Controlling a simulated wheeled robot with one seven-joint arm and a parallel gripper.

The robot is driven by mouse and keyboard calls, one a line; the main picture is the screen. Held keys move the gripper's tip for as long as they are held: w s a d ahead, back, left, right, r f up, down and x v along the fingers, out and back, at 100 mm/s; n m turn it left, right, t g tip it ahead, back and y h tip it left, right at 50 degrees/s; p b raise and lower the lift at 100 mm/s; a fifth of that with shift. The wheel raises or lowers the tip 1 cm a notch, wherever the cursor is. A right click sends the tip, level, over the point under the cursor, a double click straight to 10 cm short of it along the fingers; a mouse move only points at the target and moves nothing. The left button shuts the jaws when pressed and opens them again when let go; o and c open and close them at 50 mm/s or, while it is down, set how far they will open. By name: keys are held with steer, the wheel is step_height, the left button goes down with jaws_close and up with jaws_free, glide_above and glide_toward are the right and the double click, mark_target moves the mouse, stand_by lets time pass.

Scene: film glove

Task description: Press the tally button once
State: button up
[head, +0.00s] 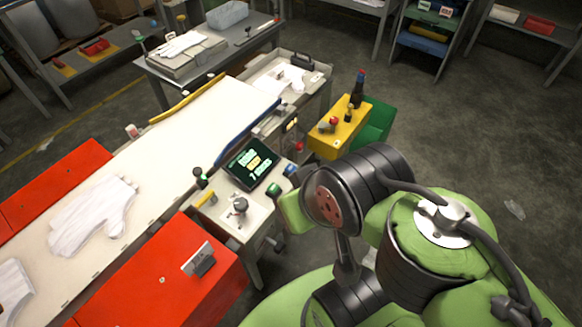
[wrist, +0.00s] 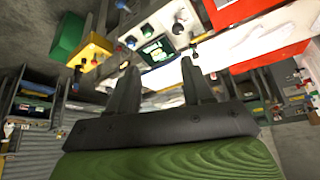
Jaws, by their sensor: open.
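A small console (head: 228,215) stands beside the white conveyor, with a lit screen (head: 253,163) at its back. On its top are a silver-dark knob (head: 240,205), a yellow part (head: 205,198) and a dark green-topped post (head: 199,176). A green button-like part (head: 273,190) and a blue one (head: 291,170) sit at its right side. I cannot tell which is the tally button. In the wrist view the screen (wrist: 157,50) and knob (wrist: 178,28) show beyond my gripper (wrist: 160,72). Its two dark fingers are apart, with nothing between them. In the head view the fingers are hidden.
The conveyor (head: 160,150) carries white gloves (head: 92,215). A red cabinet (head: 165,282) with a small card stand is left of the console. A yellow box (head: 340,128) with a bottle (head: 357,90) and a green bin (head: 376,125) stand behind. Floor at right is open.

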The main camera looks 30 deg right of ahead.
jaws_close()
stand_by(1.4)
